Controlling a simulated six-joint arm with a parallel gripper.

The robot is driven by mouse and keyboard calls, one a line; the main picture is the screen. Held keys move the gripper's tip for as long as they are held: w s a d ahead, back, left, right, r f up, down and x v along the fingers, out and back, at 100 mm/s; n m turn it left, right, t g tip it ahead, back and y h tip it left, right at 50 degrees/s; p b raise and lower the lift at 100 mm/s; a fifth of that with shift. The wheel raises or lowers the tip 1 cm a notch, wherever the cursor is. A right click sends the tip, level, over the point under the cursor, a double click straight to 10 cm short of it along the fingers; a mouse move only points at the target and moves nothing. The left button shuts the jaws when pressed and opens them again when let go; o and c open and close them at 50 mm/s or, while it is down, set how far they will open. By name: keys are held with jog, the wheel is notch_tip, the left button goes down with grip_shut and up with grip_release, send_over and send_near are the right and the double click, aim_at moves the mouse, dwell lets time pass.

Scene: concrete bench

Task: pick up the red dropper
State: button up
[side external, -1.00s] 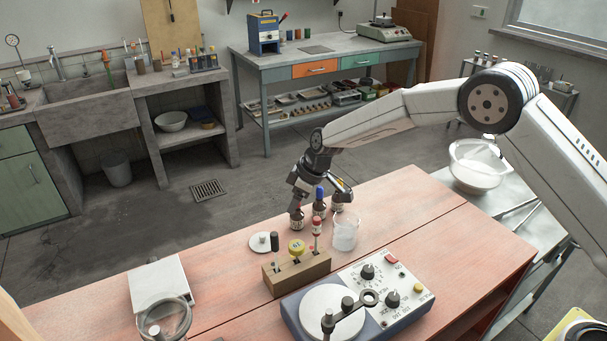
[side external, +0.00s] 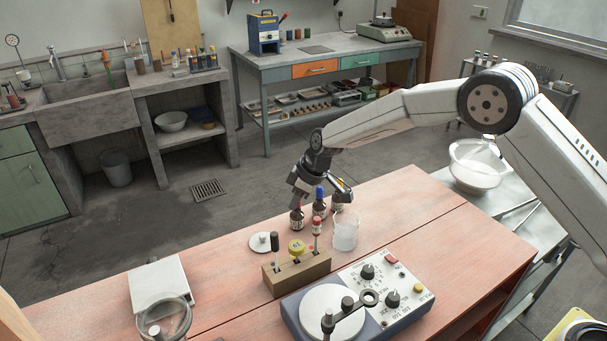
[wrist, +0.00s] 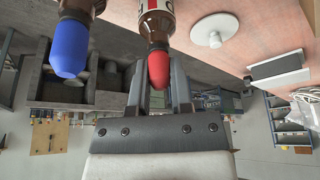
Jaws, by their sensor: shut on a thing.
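The red dropper (wrist: 158,69) shows its rubber bulb between my two fingers in the wrist view. It points out of a brown bottle (wrist: 155,28) with a red and white label. My gripper (wrist: 158,88) is shut on the red dropper; in the side view my gripper (side external: 297,204) is pointed down over the leftmost brown bottle (side external: 297,219). I cannot tell whether the dropper is lifted from its bottle. A blue-topped dropper (wrist: 70,48) stands beside it, to the left in the wrist view; it also shows in the side view (side external: 319,193).
Close by are a glass beaker (side external: 345,233), a white disc with a knob (side external: 261,242) and a wooden block (side external: 297,275) holding several small items. A blue and white device (side external: 370,295) stands in front. The bench's right part (side external: 420,210) is clear.

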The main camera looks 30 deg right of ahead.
jog(key=shift+r, duration=5.05)
jog(key=shift+r, duration=0.1)
jog(key=shift+r, duration=2.35)
jog(key=shift+s, duration=0.1)
jog(key=s+d+f, duration=0.4)
jog(key=s+d, duration=0.3)
jog(key=s, duration=0.3)
jog(key=shift+s+f, duration=0.2)
jog(key=shift+s, duration=0.05)
